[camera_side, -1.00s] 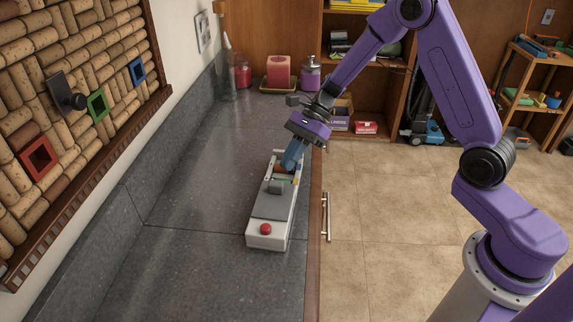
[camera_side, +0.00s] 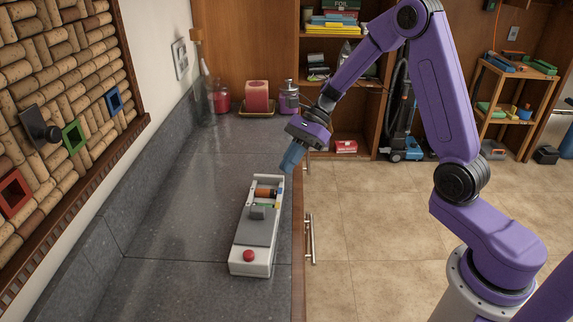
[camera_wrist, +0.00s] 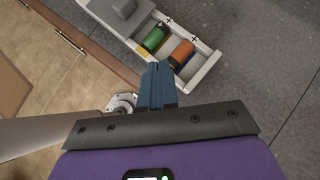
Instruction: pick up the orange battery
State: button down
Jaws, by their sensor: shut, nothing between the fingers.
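The orange battery (camera_wrist: 182,54) lies in the open compartment of a white and grey device (camera_wrist: 207,62). A green battery (camera_wrist: 153,39) lies beside it in the same compartment. In the side view the device (camera_side: 243,258) sits on the counter, and the orange battery (camera_side: 265,193) shows near its far end. My gripper (camera_side: 287,168) has blue fingers and hangs just above and to the right of the device's far end. In the wrist view my gripper (camera_wrist: 157,72) is shut and empty, its tips near the compartment edge, apart from both batteries.
The device has a red button (camera_side: 249,256) on its near end. The grey counter (camera_side: 170,215) is clear around it, with its edge close on the right. A pink candle (camera_side: 257,95) and jars stand at the back. A cork board (camera_side: 60,80) hangs on the left wall.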

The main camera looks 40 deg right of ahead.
aim_at(263, 204)
jog(key=x, duration=0.8)
jog(key=shift+a, duration=0.1)
jog(key=shift+a, duration=1.5)
jog(key=shift+d, duration=0.1)
